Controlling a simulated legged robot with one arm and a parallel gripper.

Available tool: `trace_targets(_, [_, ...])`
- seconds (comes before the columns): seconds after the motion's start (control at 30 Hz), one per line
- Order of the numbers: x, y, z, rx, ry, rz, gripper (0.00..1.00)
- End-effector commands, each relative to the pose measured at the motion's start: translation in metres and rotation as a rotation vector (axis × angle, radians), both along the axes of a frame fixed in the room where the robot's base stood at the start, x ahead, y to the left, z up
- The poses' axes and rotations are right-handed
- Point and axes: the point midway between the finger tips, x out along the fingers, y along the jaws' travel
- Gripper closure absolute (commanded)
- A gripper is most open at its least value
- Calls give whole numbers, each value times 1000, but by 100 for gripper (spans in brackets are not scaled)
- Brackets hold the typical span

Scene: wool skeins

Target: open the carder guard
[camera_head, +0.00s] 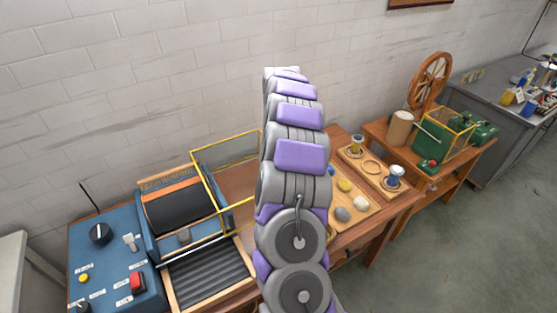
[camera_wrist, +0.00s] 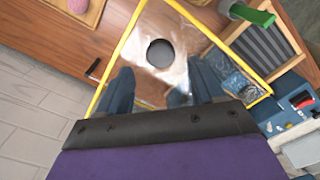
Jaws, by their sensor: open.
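The carder (camera_head: 180,205) stands on the wooden table at left in the head view, with a blue body and a black drum. Its guard, a clear panel in a yellow frame (camera_head: 225,145), shows beside the drum, partly behind my arm. In the wrist view the guard's yellow frame (camera_wrist: 222,47) lies across the middle, tilted in the picture. A dark round spot, perhaps a knob (camera_wrist: 160,53), shows at the panel. My gripper (camera_wrist: 160,82) is open, its dark blue fingers apart below the round spot. Contact with the guard cannot be told. My arm hides the gripper in the head view.
A blue control box (camera_head: 115,255) with a red switch stands left of the carder. A striped black feed tray (camera_head: 210,272) lies in front. Wooden trays with small wool pieces (camera_head: 345,185) lie right of my arm. A green machine (camera_head: 432,140) stands farther right.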

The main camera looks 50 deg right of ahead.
Motion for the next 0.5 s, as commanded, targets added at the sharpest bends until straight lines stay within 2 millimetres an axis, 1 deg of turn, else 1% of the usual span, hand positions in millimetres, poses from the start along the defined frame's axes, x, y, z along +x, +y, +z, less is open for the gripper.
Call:
trace_targets(0.03, [1,-1,14,-3,-4,0,33])
trace_targets(0.2, [2,-1,53,-5,-6,-1,33])
trace_targets(0.4, [2,-1,95,-2,-2,0,33])
trace_targets(0.5, [2,-1,109,-2,-1,1,33])
